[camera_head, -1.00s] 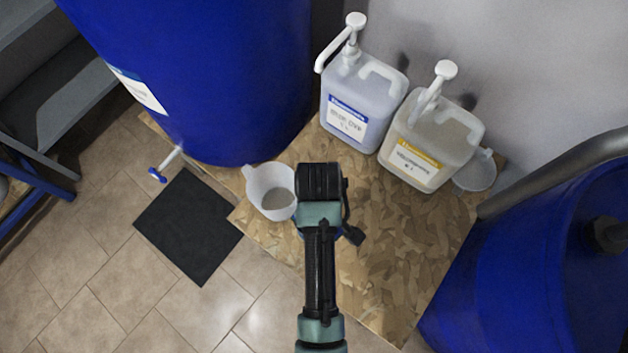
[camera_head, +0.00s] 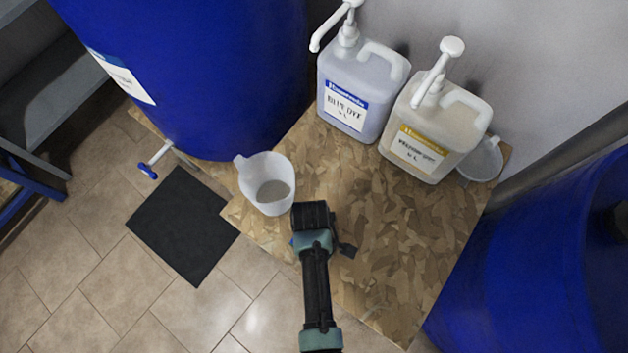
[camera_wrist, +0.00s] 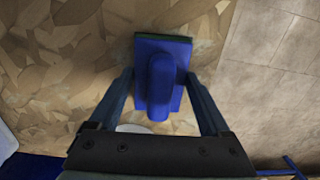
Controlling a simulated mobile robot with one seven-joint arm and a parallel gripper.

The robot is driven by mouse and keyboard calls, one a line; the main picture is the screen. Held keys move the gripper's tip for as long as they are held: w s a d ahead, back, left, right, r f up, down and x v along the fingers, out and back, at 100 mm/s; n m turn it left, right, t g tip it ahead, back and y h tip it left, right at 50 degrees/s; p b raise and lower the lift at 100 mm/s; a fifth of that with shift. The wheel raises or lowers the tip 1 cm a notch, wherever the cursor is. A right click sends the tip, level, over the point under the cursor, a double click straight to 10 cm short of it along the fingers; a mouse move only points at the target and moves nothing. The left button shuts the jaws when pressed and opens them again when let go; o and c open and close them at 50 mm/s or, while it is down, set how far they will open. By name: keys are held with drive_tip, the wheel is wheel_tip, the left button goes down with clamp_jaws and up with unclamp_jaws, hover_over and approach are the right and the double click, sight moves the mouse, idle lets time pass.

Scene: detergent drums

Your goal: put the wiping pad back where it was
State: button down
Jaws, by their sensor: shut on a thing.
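The wiping pad (camera_wrist: 162,75) is a blue block with a rounded raised grip and a dark green edge. In the wrist view it lies between the two fingers of my gripper (camera_wrist: 161,88), which is shut on it. Chipboard shows behind the pad; I cannot tell whether the pad touches it. In the head view my gripper (camera_head: 312,218) is seen from above over the front left part of the chipboard top (camera_head: 390,270), just right of and below the white jug (camera_head: 266,183). My wrist hides nearly all of the pad there.
Two pump canisters, one blue-labelled (camera_head: 358,92) and one yellow-labelled (camera_head: 432,128), stand at the back. A pale scoop (camera_head: 483,160) lies beside them. Blue drums stand left (camera_head: 200,80) and right (camera_head: 520,270). A black mat (camera_head: 183,225) lies on the floor. The board's right middle is clear.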

drive_tip(key=shift+f, duration=0.2)
unclamp_jaws()
drive_tip(key=shift+r, duration=0.1)
